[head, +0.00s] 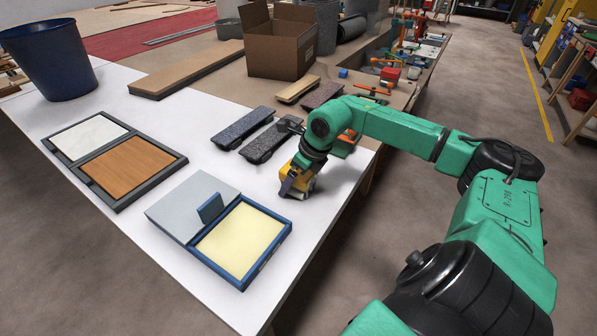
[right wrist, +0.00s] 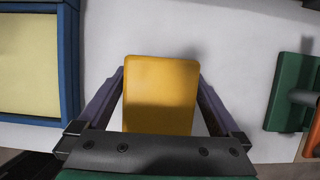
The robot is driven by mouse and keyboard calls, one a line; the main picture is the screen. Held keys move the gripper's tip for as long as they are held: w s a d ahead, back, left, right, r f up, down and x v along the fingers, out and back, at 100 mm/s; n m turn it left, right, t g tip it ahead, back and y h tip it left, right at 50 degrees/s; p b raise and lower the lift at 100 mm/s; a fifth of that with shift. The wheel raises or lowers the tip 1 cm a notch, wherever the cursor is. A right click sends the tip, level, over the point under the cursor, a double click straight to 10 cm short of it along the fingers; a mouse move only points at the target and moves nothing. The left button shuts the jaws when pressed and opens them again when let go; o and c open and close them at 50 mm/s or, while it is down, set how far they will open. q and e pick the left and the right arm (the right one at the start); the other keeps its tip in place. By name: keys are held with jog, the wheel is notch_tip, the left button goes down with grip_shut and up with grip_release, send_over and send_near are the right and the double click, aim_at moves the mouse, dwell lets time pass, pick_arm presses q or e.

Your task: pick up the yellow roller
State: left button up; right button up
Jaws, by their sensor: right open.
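The yellow roller (head: 301,182) is on the white table near its right edge, under my right gripper (head: 296,186). In the right wrist view the yellow roller (right wrist: 160,95) shows as a plain yellow block between the two fingers of the right gripper (right wrist: 160,75). One finger stands on each side of it, and the jaws are open. In the head view the gripper hides part of the roller. The left gripper is not in view.
A blue-framed tray with a pale yellow pad (head: 243,238) lies in front left of the roller. Two dark speckled pieces (head: 241,128) lie behind it. A green tool with an orange handle (right wrist: 290,92) lies to the right. A blue bin (head: 50,60) stands far left.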

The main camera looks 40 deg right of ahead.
grip_shut()
jog(key=shift+r, duration=0.15)
notch_tip(320, 180, up, 20)
jog(key=p, duration=0.5)
